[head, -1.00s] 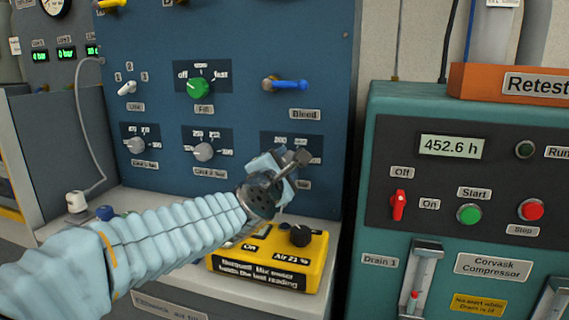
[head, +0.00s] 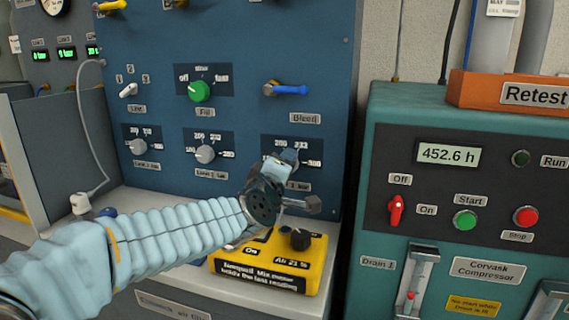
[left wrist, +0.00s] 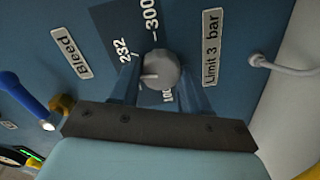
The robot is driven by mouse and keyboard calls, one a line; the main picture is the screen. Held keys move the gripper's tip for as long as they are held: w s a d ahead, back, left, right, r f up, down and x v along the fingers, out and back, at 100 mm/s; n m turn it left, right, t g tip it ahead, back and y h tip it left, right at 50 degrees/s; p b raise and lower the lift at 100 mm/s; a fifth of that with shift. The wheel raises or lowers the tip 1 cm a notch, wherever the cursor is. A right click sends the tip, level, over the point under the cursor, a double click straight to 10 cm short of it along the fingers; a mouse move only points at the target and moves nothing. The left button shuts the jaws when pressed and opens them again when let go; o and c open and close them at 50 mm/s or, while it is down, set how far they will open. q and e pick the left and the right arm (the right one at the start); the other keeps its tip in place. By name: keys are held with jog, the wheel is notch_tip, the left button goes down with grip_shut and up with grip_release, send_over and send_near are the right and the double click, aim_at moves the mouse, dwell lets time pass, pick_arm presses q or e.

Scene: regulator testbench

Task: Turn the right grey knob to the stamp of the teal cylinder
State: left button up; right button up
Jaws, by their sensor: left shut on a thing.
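The right grey knob (left wrist: 160,70) sits on the blue panel between the fingers of my left gripper (left wrist: 158,90), which is shut on it. Its pale pointer line faces left in the left wrist view. The 232 (left wrist: 122,50) and 300 (left wrist: 152,15) marks show around it, and a mark near the bottom is partly covered by a finger. In the head view my left gripper (head: 284,162) covers most of this knob. A pale blue-grey cylinder (head: 490,50) with a white tag (head: 503,8) is cut off at top right; I cannot read its stamp. My right gripper is out of view.
Two other grey knobs (head: 205,154) (head: 138,146), a green Fill knob (head: 199,91) and a blue Bleed lever (head: 290,89) are on the panel. A yellow meter (head: 262,268) sits below my left arm. A teal compressor (head: 375,130) stands at right.

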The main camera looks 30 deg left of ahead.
pick_arm(q)
jog(key=shift+d+f+m+p, duration=0.1)
jog(key=shift+m+p, duration=0.35)
jog(key=shift+m, duration=1.35)
jog(key=o, duration=1.1)
jog(key=shift+c, duration=0.2)
jog(key=b+v, duration=0.1)
jog(key=v, duration=1.1)
jog(key=shift+s, duration=0.3)
jog(key=shift+s+d, duration=0.25)
jog(key=shift+s, duration=0.3)
